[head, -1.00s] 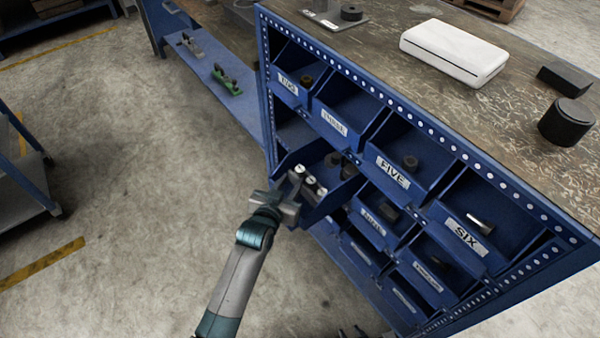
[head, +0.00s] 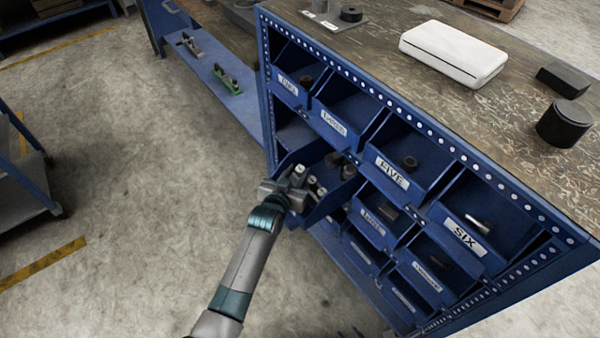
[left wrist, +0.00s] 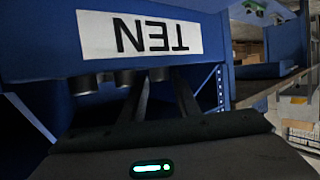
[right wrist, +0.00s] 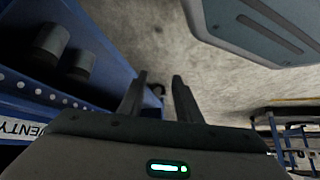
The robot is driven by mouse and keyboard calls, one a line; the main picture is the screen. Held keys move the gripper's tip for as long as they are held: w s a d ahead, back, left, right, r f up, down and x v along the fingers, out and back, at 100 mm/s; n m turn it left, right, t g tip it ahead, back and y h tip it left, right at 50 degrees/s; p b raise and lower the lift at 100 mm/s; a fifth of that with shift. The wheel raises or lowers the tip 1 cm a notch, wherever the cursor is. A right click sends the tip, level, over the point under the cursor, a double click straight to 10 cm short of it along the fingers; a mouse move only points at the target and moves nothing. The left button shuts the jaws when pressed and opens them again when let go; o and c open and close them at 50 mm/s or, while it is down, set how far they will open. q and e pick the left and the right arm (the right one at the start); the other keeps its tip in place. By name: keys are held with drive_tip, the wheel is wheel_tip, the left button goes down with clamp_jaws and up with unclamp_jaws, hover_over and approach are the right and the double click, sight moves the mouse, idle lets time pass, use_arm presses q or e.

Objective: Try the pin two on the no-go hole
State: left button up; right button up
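My left gripper (head: 287,187) is at the front of a pulled-out blue bin (head: 318,212). Several short pins with pale tops (head: 299,170) stand near its fingers. In the left wrist view the bin's label (left wrist: 140,35) reads TEN upside down, and dark cylinder ends (left wrist: 158,75) show beside the fingers (left wrist: 162,90). The fingers are apart; contact with a pin cannot be told. My right gripper (right wrist: 158,90) is open and empty over the floor, outside the head view. Which pin is pin two, and which hole is no-go, cannot be told.
The blue rack (head: 262,100) holds several labelled bins with dark parts. A white case (head: 454,52) and a black cylinder (head: 565,124) are on the bench top. A lower shelf (head: 205,75) bears a grey fixture (head: 190,43) and a green one (head: 227,79).

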use_arm(q)
clamp_jaws()
drive_tip(key=shift+r, duration=0.1)
use_arm(e)
drive_tip(key=shift+w+r, duration=0.1)
idle(0.3)
use_arm(q)
drive_tip(key=shift+r, duration=0.65)
wheel_tip(320, 180, up, 9)
drive_tip(key=shift+f, duration=0.2)
idle(0.3)
